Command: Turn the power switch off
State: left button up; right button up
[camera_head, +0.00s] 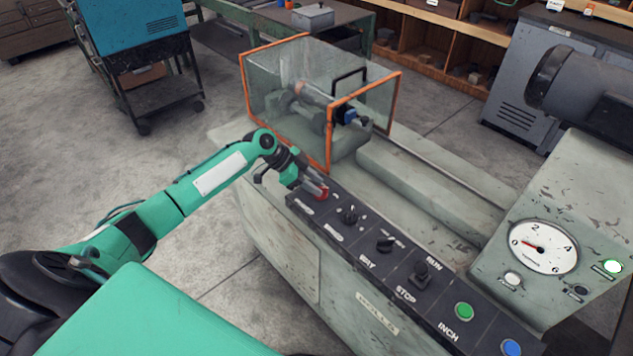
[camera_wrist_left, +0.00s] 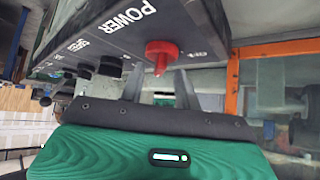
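The power switch is a red knob (camera_head: 322,193) at the far left end of the machine's dark control panel (camera_head: 395,262). My left gripper (camera_head: 314,187) is right at it and partly covers it. In the left wrist view, the red knob (camera_wrist_left: 162,54) stands on the panel near the white word POWER. The left gripper's two fingers (camera_wrist_left: 160,86) are apart, with the knob's tip at the gap between them. I cannot tell whether either finger touches it. My right gripper is not in view.
A clear guard box with orange edges (camera_head: 328,145) stands just behind the gripper. Several black knobs, a green button (camera_head: 464,311) and a blue button (camera_head: 511,347) line the panel.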

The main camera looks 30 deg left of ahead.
pick_arm(q)
jog(key=shift+w+d+f, duration=0.2)
jog(key=shift+d+f, duration=0.15)
jog(key=shift+d, duration=0.05)
grip_shut()
